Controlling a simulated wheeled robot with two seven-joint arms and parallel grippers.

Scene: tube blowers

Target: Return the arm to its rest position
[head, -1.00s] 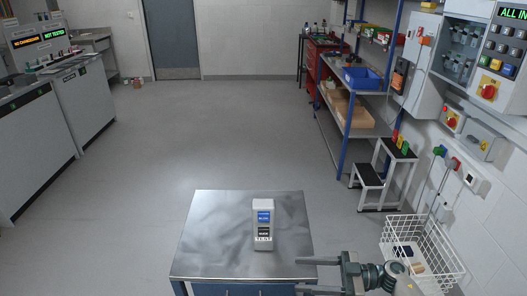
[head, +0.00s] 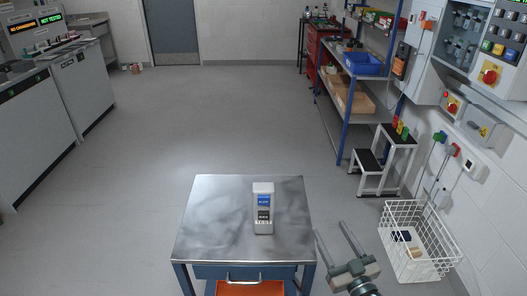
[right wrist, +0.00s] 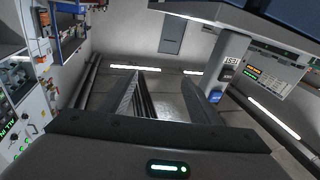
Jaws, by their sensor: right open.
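My right gripper (head: 331,228) is at the lower right of the head view, just right of the metal-topped cart (head: 215,235). Its two fingers are apart and point away toward the room, with nothing between them. The fingers also show, spread, in the right wrist view (right wrist: 167,98). My left gripper is not in view.
A white wire basket (head: 425,265) stands on the floor to the right of my right gripper. Behind it are a step stool (head: 372,160) and a blue-framed shelf (head: 347,110). Grey cabinets (head: 75,100) line the left. The middle floor is clear.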

